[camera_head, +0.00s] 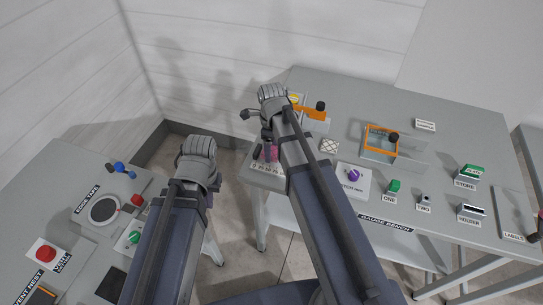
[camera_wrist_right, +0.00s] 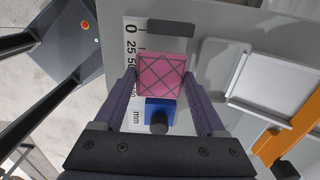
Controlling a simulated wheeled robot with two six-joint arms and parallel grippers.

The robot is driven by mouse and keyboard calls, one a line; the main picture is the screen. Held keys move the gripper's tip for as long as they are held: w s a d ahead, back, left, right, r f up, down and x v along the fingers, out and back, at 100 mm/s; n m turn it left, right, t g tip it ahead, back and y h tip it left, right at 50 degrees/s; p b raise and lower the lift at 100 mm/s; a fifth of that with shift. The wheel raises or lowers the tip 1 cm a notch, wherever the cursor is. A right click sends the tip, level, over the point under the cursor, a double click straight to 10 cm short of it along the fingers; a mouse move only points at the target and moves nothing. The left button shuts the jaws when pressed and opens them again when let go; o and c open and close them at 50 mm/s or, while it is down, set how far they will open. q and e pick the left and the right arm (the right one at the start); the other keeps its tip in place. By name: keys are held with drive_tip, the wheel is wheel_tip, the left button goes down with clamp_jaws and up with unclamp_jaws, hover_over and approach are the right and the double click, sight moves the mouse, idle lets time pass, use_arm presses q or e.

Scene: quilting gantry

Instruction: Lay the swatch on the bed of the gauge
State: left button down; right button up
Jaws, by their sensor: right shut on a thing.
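The pink cross-hatched swatch (camera_wrist_right: 160,75) is between the two fingers of my right gripper (camera_wrist_right: 163,88), which is shut on it. In the wrist view the scale (camera_wrist_right: 132,52) runs beside the swatch, with a dark bar (camera_wrist_right: 171,28) near zero. A blue block (camera_wrist_right: 159,108) with a black knob sits just below the swatch. I cannot tell if the swatch touches the bed. My left gripper's fingers are hidden behind its wrist.
A white tray (camera_wrist_right: 278,82) with an orange bar (camera_wrist_right: 290,138) lies right of the gauge in the wrist view. A patterned white square (camera_head: 329,146), an orange-framed clear box (camera_head: 379,146) and a purple knob (camera_head: 353,175) stand on the bench. The left table (camera_head: 60,190) holds several buttons.

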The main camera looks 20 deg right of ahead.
drive_tip(key=shift+f+b, duration=0.9)
drive_tip(key=shift+f, duration=0.45)
drive_tip(key=shift+f, duration=0.15)
drive_tip(key=o, duration=1.2)
drive_tip(key=shift+o, duration=0.2)
wheel_tip(320, 180, up, 12)
drive_tip(key=p, duration=1.2)
drive_tip(key=shift+r, duration=0.2)
